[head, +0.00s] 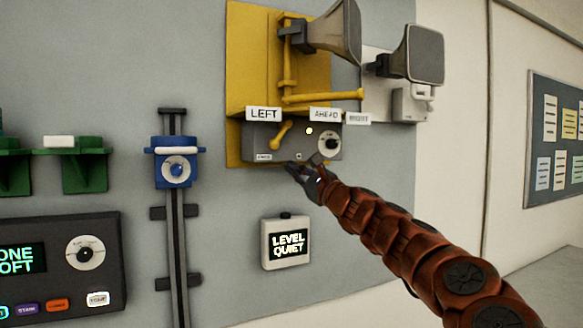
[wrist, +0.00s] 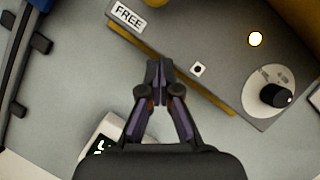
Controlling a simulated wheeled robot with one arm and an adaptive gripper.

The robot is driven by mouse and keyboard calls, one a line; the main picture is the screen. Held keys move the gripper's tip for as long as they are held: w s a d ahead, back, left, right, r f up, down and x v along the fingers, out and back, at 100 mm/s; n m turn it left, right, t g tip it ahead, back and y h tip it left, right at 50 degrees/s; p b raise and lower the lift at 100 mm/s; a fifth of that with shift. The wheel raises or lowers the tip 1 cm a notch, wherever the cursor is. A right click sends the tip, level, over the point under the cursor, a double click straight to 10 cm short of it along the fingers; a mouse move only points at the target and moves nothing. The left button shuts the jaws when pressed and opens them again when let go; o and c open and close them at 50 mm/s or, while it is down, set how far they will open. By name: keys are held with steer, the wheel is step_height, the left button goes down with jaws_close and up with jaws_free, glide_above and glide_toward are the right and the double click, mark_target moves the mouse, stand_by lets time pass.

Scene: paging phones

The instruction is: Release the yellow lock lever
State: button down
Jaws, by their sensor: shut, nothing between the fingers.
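The short yellow lever (head: 280,134) sits on the front of a grey control box (head: 257,138). It slants from upper right to lower left, its lower end a little above a small label that reads FREE in the wrist view (wrist: 129,16). In the wrist view a bit of yellow (wrist: 155,3) shows at the top edge, perhaps part of this lever. My gripper (head: 294,169) is shut and empty at the box's lower edge, below and right of the lever. In the wrist view its closed fingertips (wrist: 160,68) overlap that lower edge; I cannot tell whether they touch it.
The box also carries a dial (head: 330,144), a lit lamp (head: 309,131) and LEFT and AHEAD signs. Above are a yellow panel with a longer yellow arm (head: 325,97) and a horn (head: 335,28). A LEVEL QUIET display (head: 287,243) hangs below. A blue slider (head: 176,165) stands left.

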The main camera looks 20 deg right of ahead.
steer(key=f+b+v, duration=0.1)
steer(key=b+v, duration=0.2)
steer(key=v, duration=0.7)
steer(key=shift+a+f+h, duration=0.3)
steer(key=shift+a+f, duration=0.05)
steer(key=shift+a, duration=0.05)
steer(key=shift+w, duration=0.1)
